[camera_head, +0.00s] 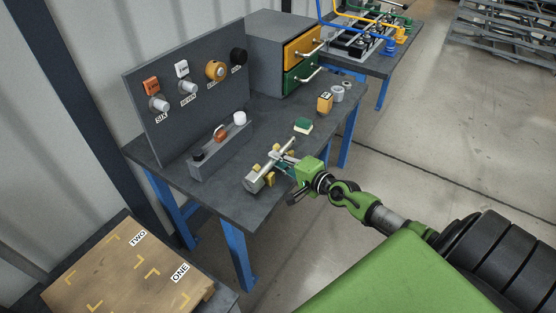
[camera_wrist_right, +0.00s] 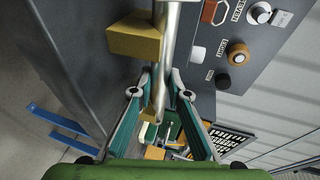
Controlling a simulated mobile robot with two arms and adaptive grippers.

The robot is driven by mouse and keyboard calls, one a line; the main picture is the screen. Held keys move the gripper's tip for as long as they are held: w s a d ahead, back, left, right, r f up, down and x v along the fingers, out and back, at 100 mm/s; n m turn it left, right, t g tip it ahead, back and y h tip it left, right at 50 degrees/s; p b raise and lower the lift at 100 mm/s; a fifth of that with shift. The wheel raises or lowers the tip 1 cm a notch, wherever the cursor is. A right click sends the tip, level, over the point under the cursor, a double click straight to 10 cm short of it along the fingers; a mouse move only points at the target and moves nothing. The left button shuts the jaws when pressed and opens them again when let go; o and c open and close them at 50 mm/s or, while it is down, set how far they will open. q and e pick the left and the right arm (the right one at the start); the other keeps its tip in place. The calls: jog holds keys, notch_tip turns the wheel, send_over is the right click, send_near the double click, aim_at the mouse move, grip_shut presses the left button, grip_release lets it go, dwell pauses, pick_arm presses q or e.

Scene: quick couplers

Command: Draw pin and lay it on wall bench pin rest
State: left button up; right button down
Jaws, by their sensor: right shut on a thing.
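The silver pin (camera_head: 282,150) is a long rod lying along the yellow blocks of the pin rest (camera_head: 271,180) at the front edge of the wall bench (camera_head: 228,200). A grey block (camera_head: 254,182) shows at its near end. My right gripper (camera_head: 285,163) reaches in from the right and is shut on the pin. In the right wrist view the pin (camera_wrist_right: 162,60) runs between the teal fingers (camera_wrist_right: 160,94), with one yellow block (camera_wrist_right: 135,38) beside it. I cannot tell whether the pin rests fully on the blocks. My left gripper is not in view.
A grey panel (camera_head: 180,108) with labelled couplers stands at the back, with a low grey rail (camera_head: 222,155) before it. A drawer cabinet (camera_head: 265,50), a green block (camera_head: 303,126) and an orange block (camera_head: 324,103) stand farther along. A wooden board (camera_head: 115,265) lies at lower left.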

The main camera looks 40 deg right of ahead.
jog(key=shift+w, duration=0.1)
jog(key=c, duration=1.9)
grip_release()
jog(key=shift+r, duration=0.1)
jog(key=shift+s+f, duration=0.2)
jog(key=shift+f, duration=0.15)
jog(key=v, duration=0.8)
jog(key=shift+r, duration=0.25)
jog(key=shift+w, duration=0.1)
